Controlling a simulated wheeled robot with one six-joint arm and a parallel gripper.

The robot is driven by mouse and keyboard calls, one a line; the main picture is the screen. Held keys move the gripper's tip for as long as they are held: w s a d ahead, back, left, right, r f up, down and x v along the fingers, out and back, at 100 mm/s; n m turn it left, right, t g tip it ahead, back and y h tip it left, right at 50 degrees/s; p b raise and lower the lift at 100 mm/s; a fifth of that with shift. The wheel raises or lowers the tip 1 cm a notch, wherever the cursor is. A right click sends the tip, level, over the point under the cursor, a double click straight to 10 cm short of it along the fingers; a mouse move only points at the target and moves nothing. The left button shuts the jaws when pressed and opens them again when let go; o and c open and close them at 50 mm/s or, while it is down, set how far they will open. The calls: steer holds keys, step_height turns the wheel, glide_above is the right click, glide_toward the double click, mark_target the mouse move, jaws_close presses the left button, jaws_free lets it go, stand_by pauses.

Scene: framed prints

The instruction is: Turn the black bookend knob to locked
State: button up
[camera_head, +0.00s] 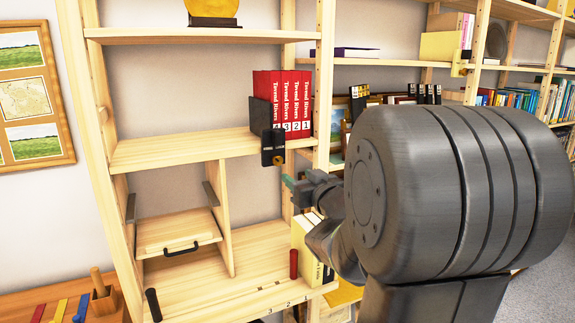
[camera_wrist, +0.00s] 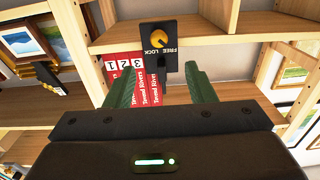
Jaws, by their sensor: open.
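The black bookend (camera_head: 259,115) stands on the middle shelf, against the left side of several red books. Its black plate (camera_head: 273,143) hangs over the shelf's front edge and carries a small brass-yellow knob (camera_head: 278,162). In the wrist view the plate shows FREE and LOCK lettering beside the round knob (camera_wrist: 158,38); I cannot clearly tell which word the knob points at. My gripper (camera_head: 289,181) is just in front of and slightly below the knob, apart from it. In the wrist view its green fingers (camera_wrist: 160,76) are spread, with nothing between them.
The red books (camera_head: 285,95) stand between the bookend and a wooden upright (camera_head: 323,90). Below are a drawer front with a black handle (camera_head: 182,250) and pale books (camera_head: 305,245). Dark frames and books fill the right bay. The shelf left of the bookend is clear.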

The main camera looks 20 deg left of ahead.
mark_target(279, 162)
steer(key=p+x, duration=0.1)
steer(key=x, duration=1)
steer(key=shift+w+a+f, duration=0.1)
steer(key=shift+w+a, duration=0.15)
steer(key=shift+w, duration=0.1)
steer(key=c, duration=1)
steer(key=shift+o, duration=0.2)
